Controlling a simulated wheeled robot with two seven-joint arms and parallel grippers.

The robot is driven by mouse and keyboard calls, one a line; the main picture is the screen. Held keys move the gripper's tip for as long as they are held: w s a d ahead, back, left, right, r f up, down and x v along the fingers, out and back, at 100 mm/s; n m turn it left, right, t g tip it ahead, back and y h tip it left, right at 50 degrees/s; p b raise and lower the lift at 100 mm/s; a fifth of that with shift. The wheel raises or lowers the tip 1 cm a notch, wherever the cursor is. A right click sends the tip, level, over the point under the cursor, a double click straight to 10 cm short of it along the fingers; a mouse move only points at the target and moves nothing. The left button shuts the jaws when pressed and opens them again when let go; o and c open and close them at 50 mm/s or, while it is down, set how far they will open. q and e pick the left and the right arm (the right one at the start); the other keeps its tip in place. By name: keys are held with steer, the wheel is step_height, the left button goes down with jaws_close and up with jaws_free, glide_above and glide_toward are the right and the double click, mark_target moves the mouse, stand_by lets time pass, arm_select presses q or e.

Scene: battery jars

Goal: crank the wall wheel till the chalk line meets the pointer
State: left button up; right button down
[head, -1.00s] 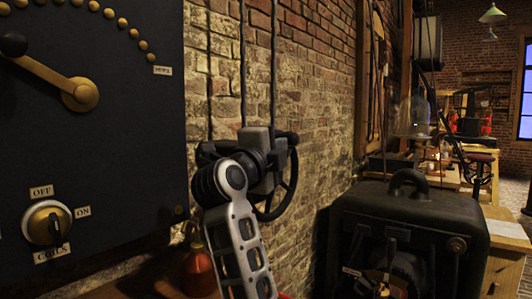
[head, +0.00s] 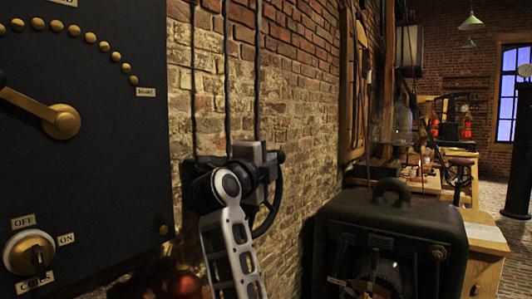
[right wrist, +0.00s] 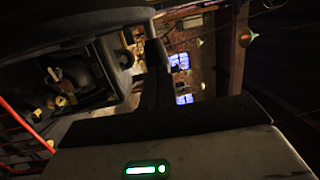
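The dark wall wheel (head: 272,208) is on the brick wall at the middle of the head view, seen nearly edge-on, its left part hidden behind my right gripper. My right gripper (head: 262,160) is at the wheel's upper rim, its grey body overlapping the wheel. I cannot see its fingertips or tell whether they hold the rim or handle. The right wrist view is dark and shows a pale housing with a green light, but no clear grip. My left gripper is not in view. I cannot make out the chalk line or the pointer.
A black panel (head: 110,180) with a brass lever (head: 62,122) and a COILS switch (head: 28,252) is at the left. A dark cased machine (head: 395,215) stands right of the wheel. Pipes (head: 226,70) run down the wall above it. Open floor shows at far right.

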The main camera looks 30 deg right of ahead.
steer(key=shift+f, duration=0.1)
steer(key=r+b+v, duration=0.1)
steer(key=v, duration=1.1)
steer(key=shift+f, duration=0.45)
